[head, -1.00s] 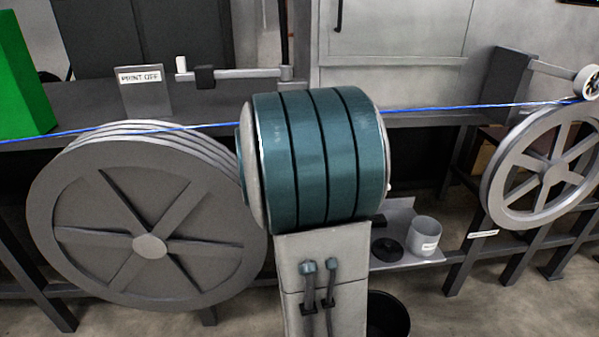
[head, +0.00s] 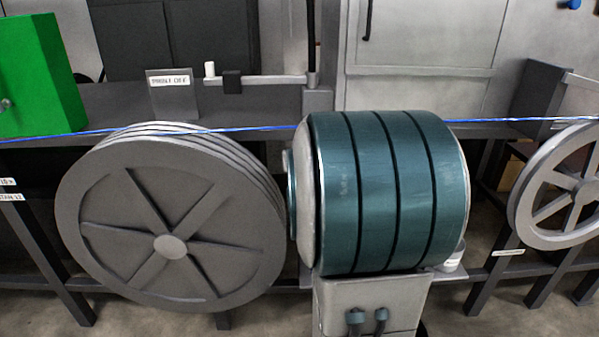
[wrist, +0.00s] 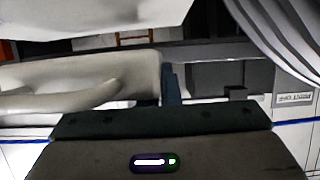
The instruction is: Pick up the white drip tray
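A pale tray-like shelf (head: 442,274), which may be the drip tray, shows only as a sliver at the right of the teal drum in the head view. The drum hides the rest of it. A pale cup (head: 454,259) stands on it, partly hidden. My gripper is not in the head view. In the wrist view a dark housing of my gripper (wrist: 160,135) with a small lit strip fills the bottom. Its fingertips cannot be made out, and no tray is clearly recognisable there.
The teal drum (head: 385,190) on a pale pedestal (head: 370,303) stands close in front. A large grey wheel (head: 170,245) is left of it, a spoked wheel (head: 565,190) right. A blue cable (head: 255,128) runs across. A green box (head: 40,75) is at left.

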